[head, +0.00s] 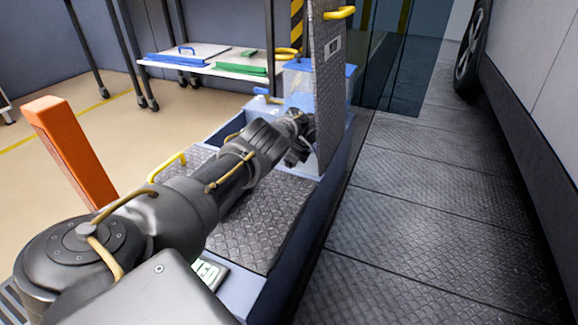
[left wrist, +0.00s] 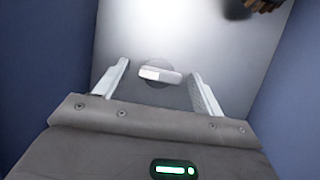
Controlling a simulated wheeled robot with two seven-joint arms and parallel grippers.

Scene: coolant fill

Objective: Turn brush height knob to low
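The knob (left wrist: 160,75) shows in the left wrist view as a round dark base with a pale bar-shaped handle, lying nearly level across the picture. It is on a bright grey metal panel (left wrist: 170,30). My left gripper (left wrist: 159,70) is open, with one finger on each side of the knob in the picture. Gaps show between the fingers and the handle, and I cannot tell how deep the fingertips reach. In the head view my left gripper (head: 299,152) is down beside an upright tread-plate lid. The knob is hidden in that view. My right gripper is not in view.
The raised lid (head: 328,85) with a yellow handle stands close to the gripper. Blue walls flank the panel in the wrist view. A closed tread-plate cover (head: 262,222), a clear tank (head: 299,88), an orange post (head: 72,150) and a shelf cart (head: 205,62) are around.

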